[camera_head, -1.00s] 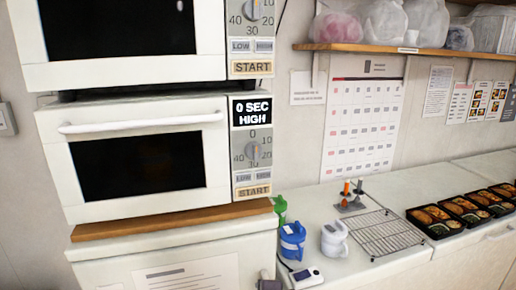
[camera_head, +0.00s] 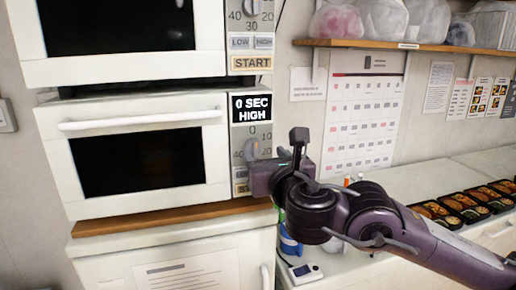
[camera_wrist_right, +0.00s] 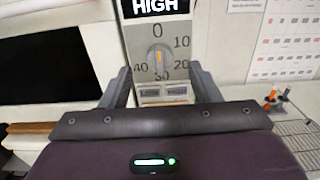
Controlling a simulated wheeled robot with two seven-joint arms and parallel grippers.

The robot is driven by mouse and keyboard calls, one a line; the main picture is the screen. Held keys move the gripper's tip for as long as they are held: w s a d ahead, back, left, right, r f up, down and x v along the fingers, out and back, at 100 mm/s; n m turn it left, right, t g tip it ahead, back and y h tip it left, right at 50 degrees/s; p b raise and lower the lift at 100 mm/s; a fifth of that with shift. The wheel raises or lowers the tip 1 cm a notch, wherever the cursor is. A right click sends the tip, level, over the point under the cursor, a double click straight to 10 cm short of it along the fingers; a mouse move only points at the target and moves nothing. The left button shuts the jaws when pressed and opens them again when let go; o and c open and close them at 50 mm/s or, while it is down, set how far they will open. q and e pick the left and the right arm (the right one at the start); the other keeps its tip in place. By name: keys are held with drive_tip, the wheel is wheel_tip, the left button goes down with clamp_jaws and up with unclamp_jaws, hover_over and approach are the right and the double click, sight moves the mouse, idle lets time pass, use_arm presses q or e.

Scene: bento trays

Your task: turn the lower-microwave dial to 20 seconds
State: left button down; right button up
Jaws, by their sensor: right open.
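The lower microwave (camera_head: 140,205) is white with a dark door window. Its display (camera_head: 251,107) reads "0 SEC HIGH". Its grey dial (camera_head: 252,148) has an upright grip with an orange mark, ringed by numbers from 0 to 40. The dial also shows in the right wrist view (camera_wrist_right: 159,58), between and beyond the fingers. My right gripper (camera_head: 270,172) is in front of the lower part of the control panel, and it also shows in the right wrist view (camera_wrist_right: 160,75), open and empty. It hides part of the buttons below the dial. My left gripper is not in view.
The upper microwave (camera_head: 135,70) stands directly above, with its own panel and START button. A wooden board (camera_head: 160,219) lies under the lower one. Several bento trays (camera_head: 470,208) and a counter (camera_head: 425,178) are at right, partly behind my right arm.

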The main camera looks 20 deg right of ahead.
sight(256, 145)
drive_tip(key=w, duration=0.6)
drive_tip(key=shift+d, duration=0.15)
drive_tip(key=c, duration=1)
